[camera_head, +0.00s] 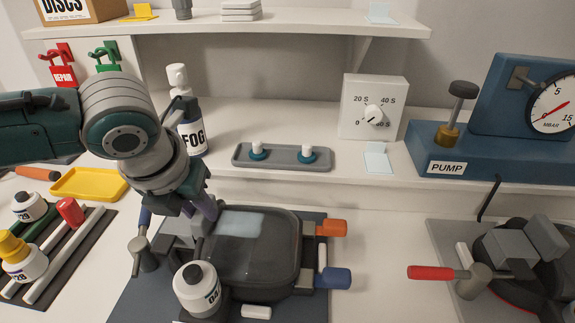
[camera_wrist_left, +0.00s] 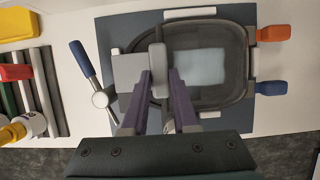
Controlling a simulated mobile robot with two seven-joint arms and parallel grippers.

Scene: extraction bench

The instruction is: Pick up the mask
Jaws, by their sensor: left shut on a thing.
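The mask (camera_head: 283,262) appears to be the dark, rounded, glossy piece with a pale panel. It lies on a dark blue-grey mat (camera_head: 140,300) at the front middle, and its dark frame (camera_wrist_left: 240,75) and pale panel show in the left wrist view. My left gripper (camera_head: 207,210) reaches down to the mask's left side. In the left wrist view its purple fingers (camera_wrist_left: 160,88) are shut on an upright grey piece at the mask's left edge. The frames do not show clear space under the mask. My right gripper is not in view.
A white capped bottle (camera_head: 197,290) stands at the mask's front left. An orange handle (camera_head: 331,228) and a blue handle (camera_head: 332,278) stick out at its right. A red-handled fixture (camera_head: 480,283) and the pump (camera_head: 490,150) are at the right. Bottles and a yellow tray (camera_head: 89,184) are at the left.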

